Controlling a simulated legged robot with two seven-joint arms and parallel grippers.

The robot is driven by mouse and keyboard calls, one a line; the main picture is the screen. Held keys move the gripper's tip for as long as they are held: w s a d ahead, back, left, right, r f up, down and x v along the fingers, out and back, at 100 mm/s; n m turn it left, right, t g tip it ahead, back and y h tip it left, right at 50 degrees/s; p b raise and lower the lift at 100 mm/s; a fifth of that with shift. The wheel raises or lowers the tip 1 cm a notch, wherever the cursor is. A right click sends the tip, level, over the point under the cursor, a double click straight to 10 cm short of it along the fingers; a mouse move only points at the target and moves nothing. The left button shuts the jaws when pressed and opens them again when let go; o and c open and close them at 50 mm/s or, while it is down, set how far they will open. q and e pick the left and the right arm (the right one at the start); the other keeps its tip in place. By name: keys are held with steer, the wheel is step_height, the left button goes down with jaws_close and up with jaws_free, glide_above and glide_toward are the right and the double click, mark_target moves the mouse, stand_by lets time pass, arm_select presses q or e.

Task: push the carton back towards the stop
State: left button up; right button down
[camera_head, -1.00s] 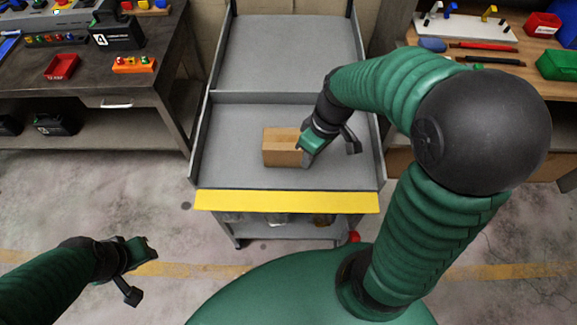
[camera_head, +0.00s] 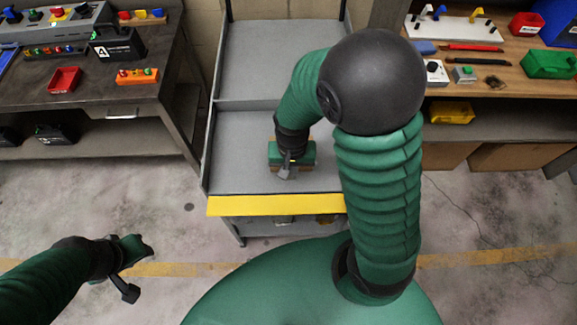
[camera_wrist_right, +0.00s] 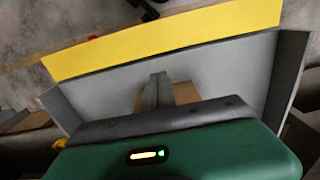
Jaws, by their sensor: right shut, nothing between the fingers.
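The brown carton (camera_wrist_right: 186,93) sits on the grey deck of the cart, largely hidden behind my right gripper. In the head view only slivers of it show around the hand. My right gripper (camera_head: 286,174) is shut with nothing between its fingers. Its fingertips (camera_wrist_right: 155,90) lie in front of the carton in the wrist view; I cannot tell whether they touch it. A raised grey bar (camera_head: 245,104) crosses the deck behind the carton and may be the stop. My left gripper (camera_head: 132,268) hangs over the floor at the left, empty; its finger gap is unclear.
The cart's front edge has a yellow strip (camera_head: 275,205), and low grey walls bound its sides. Deck left of the carton is clear.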

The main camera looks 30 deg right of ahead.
mark_target(292, 188)
steer(key=f, duration=0.2)
steer(key=f+b, duration=0.1)
steer(key=f, duration=0.5)
steer(key=shift+d+f, duration=0.1)
steer(key=shift+d, duration=0.15)
steer(key=w, duration=0.1)
steer(key=w+d, duration=0.1)
steer(key=shift+w+d+r, duration=0.15)
steer(key=shift+w+r, duration=0.2)
steer(key=shift+r, duration=0.05)
steer(key=shift+w+d, duration=0.25)
steer(key=shift+w, duration=0.1)
steer(key=shift+w+d, duration=0.1)
steer(key=shift+d, duration=0.05)
